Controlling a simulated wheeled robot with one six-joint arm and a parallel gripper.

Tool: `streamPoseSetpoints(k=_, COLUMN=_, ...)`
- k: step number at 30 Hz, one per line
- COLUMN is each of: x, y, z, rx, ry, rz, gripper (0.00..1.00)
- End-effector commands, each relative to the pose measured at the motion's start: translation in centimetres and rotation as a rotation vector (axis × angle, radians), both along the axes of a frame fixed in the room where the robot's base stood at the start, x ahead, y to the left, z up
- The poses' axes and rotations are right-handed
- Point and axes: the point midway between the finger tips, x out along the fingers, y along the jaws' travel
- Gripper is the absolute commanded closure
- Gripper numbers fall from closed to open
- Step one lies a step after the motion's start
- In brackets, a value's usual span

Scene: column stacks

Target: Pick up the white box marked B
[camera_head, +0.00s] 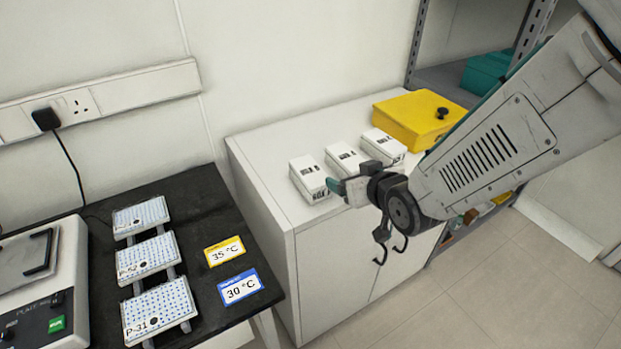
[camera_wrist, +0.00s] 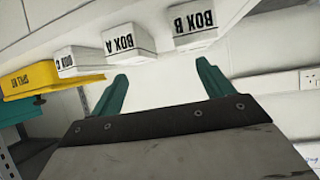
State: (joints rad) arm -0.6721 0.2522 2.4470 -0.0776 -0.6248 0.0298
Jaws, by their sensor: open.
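The white box marked B (camera_head: 309,177) is the leftmost of three white boxes on the white cabinet top in the head view. In the wrist view, box B (camera_wrist: 195,28) is at the upper right, beyond the fingers, with its black label showing. Box A (camera_wrist: 128,42) is beside it in the wrist view and is the middle box in the head view (camera_head: 342,155). Box C (camera_wrist: 78,62) is farther along the row. My gripper (camera_wrist: 161,70) is open with nothing between its teal fingers. In the head view, my gripper (camera_head: 338,184) is close to boxes B and A, partly hiding box A.
A yellow spill kit case (camera_head: 405,118) stands at the row's far end on the cabinet (camera_head: 262,147). A metal shelf with a teal bin (camera_head: 484,72) is behind. The black bench (camera_head: 205,205) at left holds plates on racks, temperature cards and an instrument.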

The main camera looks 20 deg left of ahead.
Motion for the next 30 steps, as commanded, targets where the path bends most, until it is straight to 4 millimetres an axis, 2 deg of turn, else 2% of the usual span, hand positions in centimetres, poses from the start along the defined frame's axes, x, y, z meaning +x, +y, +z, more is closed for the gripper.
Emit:
streamPoseSetpoints(k=1, x=-0.6, y=1.6, z=-0.9, rx=0.020, ry=-0.018, rz=0.031, gripper=0.20)
streamPoseSetpoints(k=3, x=-1.2, y=3.0, z=-1.5, rx=0.047, ry=-0.043, rz=0.057, gripper=0.20)
streamPoseSetpoints(k=8, x=-1.5, y=4.7, z=-2.0, rx=0.080, ry=-0.072, rz=0.086, gripper=0.20)
streamPoseSetpoints(k=24, x=2.3, y=9.7, z=-4.7, rx=0.083, ry=-0.075, rz=0.087, gripper=0.20)
streamPoseSetpoints(k=30, x=2.7, y=10.2, z=-4.9, rx=0.083, ry=-0.075, rz=0.087, gripper=0.20)
